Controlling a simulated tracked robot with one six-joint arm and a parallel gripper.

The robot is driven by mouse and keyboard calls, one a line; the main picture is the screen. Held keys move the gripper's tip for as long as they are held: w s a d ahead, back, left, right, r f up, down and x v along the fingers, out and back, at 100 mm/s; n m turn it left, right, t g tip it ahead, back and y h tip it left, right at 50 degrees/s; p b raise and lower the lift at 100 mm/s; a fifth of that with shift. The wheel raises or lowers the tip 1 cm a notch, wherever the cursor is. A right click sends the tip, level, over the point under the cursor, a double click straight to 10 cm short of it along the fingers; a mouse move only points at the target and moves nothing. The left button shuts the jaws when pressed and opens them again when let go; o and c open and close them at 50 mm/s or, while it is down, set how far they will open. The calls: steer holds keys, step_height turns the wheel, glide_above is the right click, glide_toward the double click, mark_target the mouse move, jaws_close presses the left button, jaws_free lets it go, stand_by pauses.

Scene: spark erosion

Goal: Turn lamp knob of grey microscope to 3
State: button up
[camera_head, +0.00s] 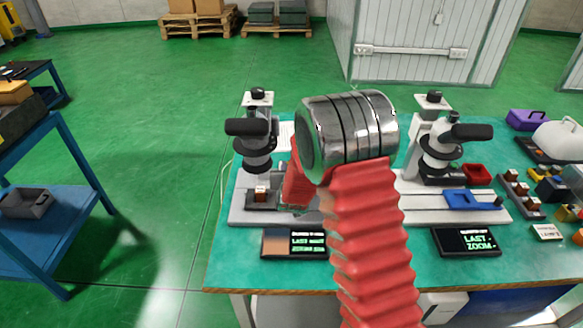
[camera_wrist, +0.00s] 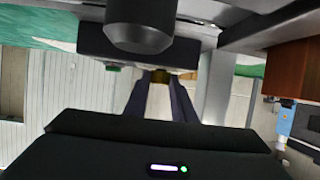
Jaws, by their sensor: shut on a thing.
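The grey microscope (camera_head: 256,156), with a dark eyepiece tube, stands at the left of the bench in the head view. My gripper is hidden behind my red-sleeved arm there. In the wrist view, my gripper (camera_wrist: 162,80) reaches up to a dark block (camera_wrist: 95,42) under a round dark part. Its two dark fingers are shut on a small brass-coloured knob (camera_wrist: 161,75), which I take for the lamp knob. Its scale and setting cannot be read.
A second, whiter microscope (camera_head: 438,147) stands to the right on the bench. Two small display screens (camera_head: 294,243) (camera_head: 466,242) lie along the front. Blue and red trays (camera_head: 471,199) (camera_head: 477,174) and small parts crowd the right side. A blue cart (camera_head: 45,215) stands left.

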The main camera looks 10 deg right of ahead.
steer(key=shift+w+r, duration=0.15)
steer(key=shift+r, duration=0.05)
steer(key=o, duration=1.1)
steer(key=shift+f, duration=0.15)
steer(key=shift+c, duration=0.2)
steer(key=shift+s, duration=0.2)
steer(key=v, duration=1.3)
steer(key=shift+s, duration=0.3)
steer(key=shift+a, duration=0.1)
